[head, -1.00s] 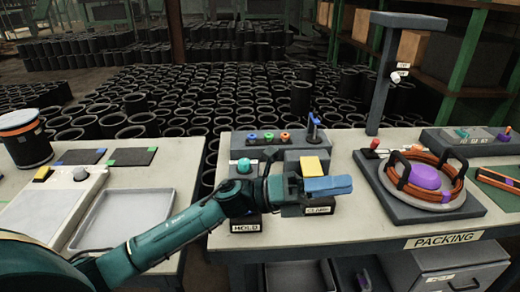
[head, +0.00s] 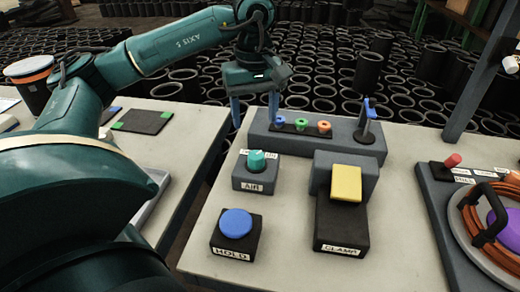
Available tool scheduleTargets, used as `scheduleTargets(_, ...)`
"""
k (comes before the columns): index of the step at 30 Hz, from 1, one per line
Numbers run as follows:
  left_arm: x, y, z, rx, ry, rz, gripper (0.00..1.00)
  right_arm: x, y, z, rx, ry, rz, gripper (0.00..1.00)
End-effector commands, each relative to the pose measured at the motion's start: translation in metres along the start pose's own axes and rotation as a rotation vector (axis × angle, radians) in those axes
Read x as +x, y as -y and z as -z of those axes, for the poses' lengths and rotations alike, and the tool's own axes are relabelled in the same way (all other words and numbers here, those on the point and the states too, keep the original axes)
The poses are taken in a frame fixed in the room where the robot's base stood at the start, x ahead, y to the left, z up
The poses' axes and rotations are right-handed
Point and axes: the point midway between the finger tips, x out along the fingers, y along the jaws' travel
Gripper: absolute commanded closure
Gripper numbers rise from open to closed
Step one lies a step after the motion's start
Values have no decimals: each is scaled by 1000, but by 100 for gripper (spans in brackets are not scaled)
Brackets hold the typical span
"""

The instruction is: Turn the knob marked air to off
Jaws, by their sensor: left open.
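The teal knob (head: 257,160) stands on a small grey box marked AIR (head: 252,186) at the left of the bench. A small label strip behind the knob shows ON at its right part. Its left part is hard to read, and I cannot tell exactly where the knob points. My left gripper (head: 255,116) is open and empty, its two blue fingers pointing down. In the picture it is above the knob and apart from it, near the left end of the grey block with coloured rings. My right gripper is not in view.
A blue HOLD button (head: 236,223) is in front of the knob. A yellow CLAMP lever (head: 346,183) is to its right. Behind is a grey block with coloured rings (head: 301,125) and a blue-handled upright (head: 368,122). An orange hose coil (head: 489,222) is at right.

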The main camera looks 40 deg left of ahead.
Motion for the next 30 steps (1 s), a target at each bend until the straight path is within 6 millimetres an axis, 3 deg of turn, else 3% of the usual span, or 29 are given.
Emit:
scheduleTargets(9, 68, 0, -1, 0, 3, 3, 42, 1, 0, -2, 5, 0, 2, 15)
scheduleTargets(15, 96, 0, -1, -1, 2, 1, 42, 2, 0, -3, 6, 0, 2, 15)
scheduleTargets(28, 106, 0, -1, -1, 2, -2, 42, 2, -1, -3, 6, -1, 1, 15)
scheduleTargets(30, 106, 0, -1, -1, 2, -2, 47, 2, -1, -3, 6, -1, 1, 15)
